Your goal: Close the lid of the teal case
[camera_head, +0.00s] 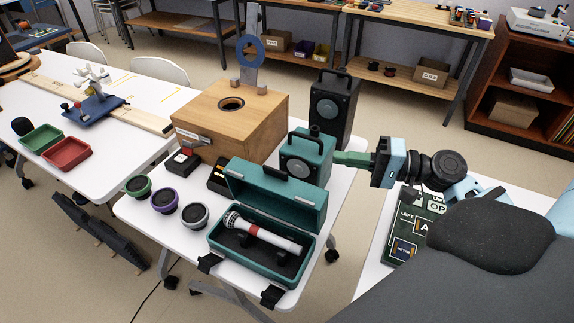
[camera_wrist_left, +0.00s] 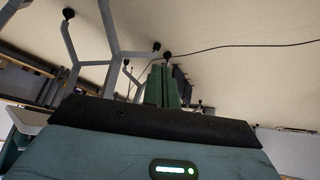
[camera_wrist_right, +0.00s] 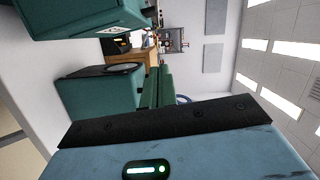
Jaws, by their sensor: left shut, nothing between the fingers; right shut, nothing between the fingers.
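The teal case (camera_head: 262,265) stands open on the white table in the head view, its lid (camera_head: 275,195) raised at the back. A microphone with a red band (camera_head: 262,233) lies inside. My right gripper (camera_head: 338,157) is shut and empty, beside the teal speaker and behind the lid's right end, apart from the lid. Its green fingers show in the right wrist view (camera_wrist_right: 158,82), with a teal speaker at the left; a teal shape at the top left is cut off. My left gripper (camera_wrist_left: 163,80) is shut and empty, seen only in the left wrist view, pointing toward floor and metal legs.
A teal speaker (camera_head: 306,158) stands behind the lid, and a black speaker (camera_head: 333,108) and wooden box (camera_head: 228,118) stand farther back. Several round lens-like pieces (camera_head: 166,201) lie left of the case. A dark green panel (camera_head: 420,215) lies on the right table.

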